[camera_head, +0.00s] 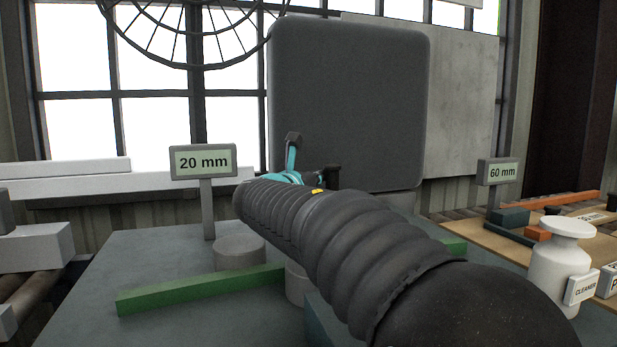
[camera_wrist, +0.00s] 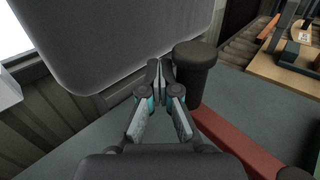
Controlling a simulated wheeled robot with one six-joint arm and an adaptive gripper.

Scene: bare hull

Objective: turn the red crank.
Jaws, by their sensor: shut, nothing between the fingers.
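The red crank arm (camera_wrist: 235,142) runs diagonally across the lower right of the wrist view. A dark upright cylindrical handle (camera_wrist: 196,72) stands at its far end. My gripper (camera_wrist: 160,72) is shut and empty, its fingertips just left of the handle. They look very close to it; I cannot tell whether they touch. In the head view my gripper (camera_head: 292,150) shows only partly beyond my ribbed arm sleeve, and I cannot make out the red crank arm there.
A large dark grey panel (camera_head: 347,100) stands behind the gripper. A green bar (camera_head: 200,290) and a grey cylinder (camera_head: 240,252) lie on the grey table, near a "20 mm" sign (camera_head: 203,161). A white cleaner bottle (camera_head: 562,262) stands at right, below a "60 mm" sign (camera_head: 498,171).

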